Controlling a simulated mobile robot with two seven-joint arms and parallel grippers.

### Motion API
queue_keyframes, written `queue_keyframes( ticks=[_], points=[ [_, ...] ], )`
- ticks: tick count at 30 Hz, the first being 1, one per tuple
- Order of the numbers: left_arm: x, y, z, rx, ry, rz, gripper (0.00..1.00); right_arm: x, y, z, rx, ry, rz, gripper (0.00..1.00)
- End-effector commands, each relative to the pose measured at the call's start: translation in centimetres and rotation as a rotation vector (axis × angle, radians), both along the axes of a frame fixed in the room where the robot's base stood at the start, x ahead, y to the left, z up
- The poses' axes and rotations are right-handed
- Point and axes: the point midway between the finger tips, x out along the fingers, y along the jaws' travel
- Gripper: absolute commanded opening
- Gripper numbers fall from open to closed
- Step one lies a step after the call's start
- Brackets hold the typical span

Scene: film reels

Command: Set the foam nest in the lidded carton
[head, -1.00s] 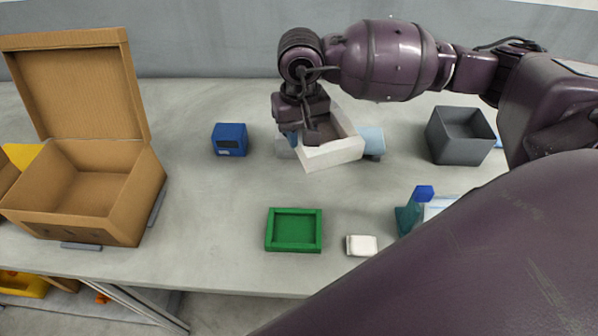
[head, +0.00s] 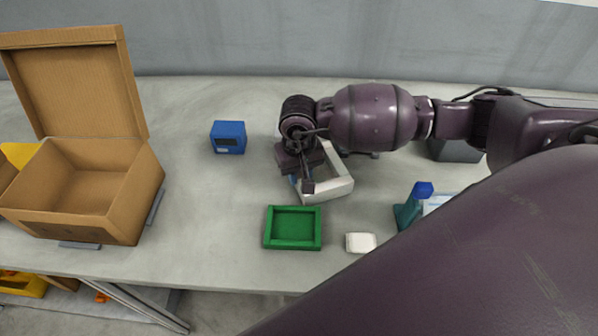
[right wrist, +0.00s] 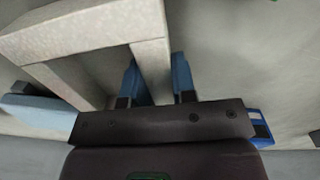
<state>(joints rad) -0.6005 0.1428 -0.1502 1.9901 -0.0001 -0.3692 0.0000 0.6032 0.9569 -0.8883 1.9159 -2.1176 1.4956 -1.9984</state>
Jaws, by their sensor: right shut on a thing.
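The foam nest (head: 330,190) is a white, rectangular, thick-walled frame near the middle of the table in the head view. My right gripper (head: 302,182) is shut on its left wall. In the right wrist view the two blue fingers sit on either side of one wall of the nest (right wrist: 152,68). I cannot tell how far the nest is above the table. The lidded carton (head: 100,220) is a brown cardboard box at the far left, empty, with its lid (head: 82,85) standing open at the back. My left gripper is not in view.
A blue box (head: 228,138) stands between carton and nest, towards the back. A green tray (head: 293,243) and a white block (head: 361,243) lie in front of the nest. A grey bin (head: 455,150) is behind my right arm. The table (head: 195,200) right of the carton is clear.

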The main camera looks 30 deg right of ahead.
Motion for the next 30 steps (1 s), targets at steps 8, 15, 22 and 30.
queue_keyframes(
  ticks=[8, 15, 22, 30],
  points=[
    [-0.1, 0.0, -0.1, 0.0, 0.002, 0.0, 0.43, 0.0, 0.0, -0.1, 0.0, -0.001, 0.0, 0.02],
    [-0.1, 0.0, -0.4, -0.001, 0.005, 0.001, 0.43, 0.0, 0.0, -0.3, -0.001, -0.001, 0.0, 0.42],
    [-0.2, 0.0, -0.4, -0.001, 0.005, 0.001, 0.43, 0.0, 0.0, -0.2, 0.0, -0.001, 0.0, 0.5],
    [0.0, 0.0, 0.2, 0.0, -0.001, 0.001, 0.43, 0.1, 0.0, 0.8, 0.0, -0.005, 0.001, 0.5]
  ],
)
